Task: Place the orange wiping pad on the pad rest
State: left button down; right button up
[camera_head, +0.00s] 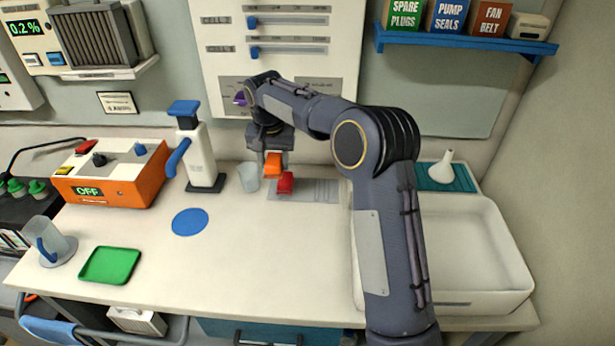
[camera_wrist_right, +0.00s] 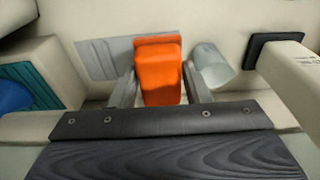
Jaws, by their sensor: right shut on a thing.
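My right gripper (camera_head: 272,154) is shut on the orange wiping pad (camera_head: 273,165), holding it above the back of the counter. In the right wrist view the orange pad (camera_wrist_right: 161,78) sits between the two fingers (camera_wrist_right: 158,88). A red piece (camera_head: 285,183) shows just below and right of the pad, over a flat grey ribbed mat (camera_head: 318,190); I cannot tell whether it touches the pad. The grey mat also shows in the right wrist view (camera_wrist_right: 100,58). A teal ribbed mat (camera_head: 462,181) lies at the right. I cannot tell which is the pad rest. My left gripper is not in view.
A clear cup (camera_head: 248,178) stands close left of the pad. Left of it is a white post device (camera_head: 201,160) with blue handles. A white funnel (camera_head: 441,168) stands on the teal mat. A white tray (camera_head: 480,297) is at right. The middle front counter is clear.

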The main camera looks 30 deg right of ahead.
jog(key=d+f+p, duration=0.1)
jog(key=d+f, duration=0.1)
jog(key=d, duration=0.1)
jog(key=d+f, duration=0.3)
jog(key=d, duration=0.1)
jog(key=d+f+p, duration=0.1)
jog(key=d+f, duration=0.2)
jog(key=d, duration=0.1)
jog(key=shift+w+d+f+p, duration=0.2)
jog(key=shift+d+f+p, duration=0.05)
jog(key=shift+p, duration=0.05)
jog(key=f, duration=0.3)
jog(key=shift+d+f+p, duration=0.15)
jog(key=shift+d+p, duration=0.1)
jog(key=shift+p, duration=0.05)
jog(key=shift+f, duration=0.1)
jog(key=shift+f, duration=0.15)
jog(key=o, duration=0.9)
